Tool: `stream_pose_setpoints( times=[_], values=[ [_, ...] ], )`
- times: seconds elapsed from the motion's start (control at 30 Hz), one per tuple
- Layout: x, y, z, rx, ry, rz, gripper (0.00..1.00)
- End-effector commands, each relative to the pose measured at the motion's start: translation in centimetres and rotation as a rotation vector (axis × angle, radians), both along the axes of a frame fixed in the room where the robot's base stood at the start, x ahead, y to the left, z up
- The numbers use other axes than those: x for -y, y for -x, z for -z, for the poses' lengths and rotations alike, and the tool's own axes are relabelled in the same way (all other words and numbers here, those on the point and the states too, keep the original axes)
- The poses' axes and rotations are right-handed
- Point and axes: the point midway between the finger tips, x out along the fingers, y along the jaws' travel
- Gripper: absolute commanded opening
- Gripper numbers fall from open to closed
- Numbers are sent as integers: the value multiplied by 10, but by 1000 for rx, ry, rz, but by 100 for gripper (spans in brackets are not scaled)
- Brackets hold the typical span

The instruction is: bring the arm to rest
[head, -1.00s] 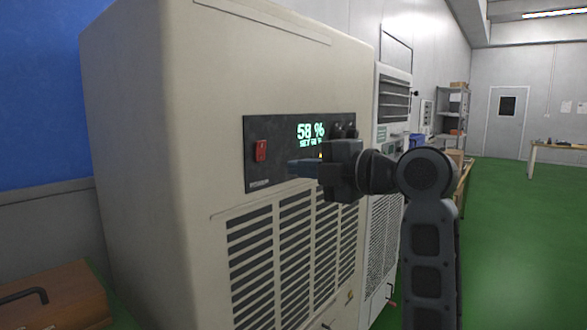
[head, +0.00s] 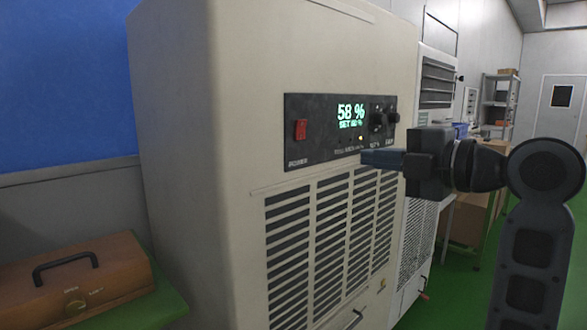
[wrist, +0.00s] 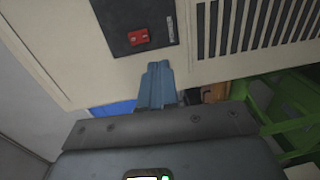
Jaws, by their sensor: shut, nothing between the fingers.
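My gripper (head: 368,158) is in front of the beige machine (head: 180,120), just below the right part of its dark control panel (head: 310,145). Its blue-grey fingers are together with nothing between them. In the wrist view the closed fingers (wrist: 157,85) point toward the machine's front, below the panel's red switch (wrist: 138,37). Whether the fingertips touch the machine cannot be told. The panel's display (head: 350,114) reads 58 %, with a smaller set line under it. Two dark knobs (head: 384,119) sit at the panel's right end.
A brown case (head: 100,285) with a black handle rests on a green surface at lower left. A second white machine (head: 436,75) stands behind the beige one. Shelves (head: 497,100) are farther back. A green bench frame shows in the wrist view (wrist: 300,115).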

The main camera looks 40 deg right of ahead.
Motion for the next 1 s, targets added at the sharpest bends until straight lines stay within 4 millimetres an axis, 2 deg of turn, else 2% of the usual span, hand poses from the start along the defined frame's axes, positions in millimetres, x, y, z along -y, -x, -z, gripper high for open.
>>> stream_pose_setpoints(
  times=[0.23, 0.37, 0.53, 0.67, 0.87, 1.0],
  values=[
    [-1, -1, 3, -1, -11, 1, 0],
    [-7, -6, 22, -7, -102, 15, 0],
    [-25, -13, 74, -18, -350, 70, 0],
    [-42, -11, 118, -27, -541, 128, 0],
    [-72, 7, 182, -41, -793, 215, 0],
    [-94, 31, 222, -50, -937, 274, 0]
  ],
)
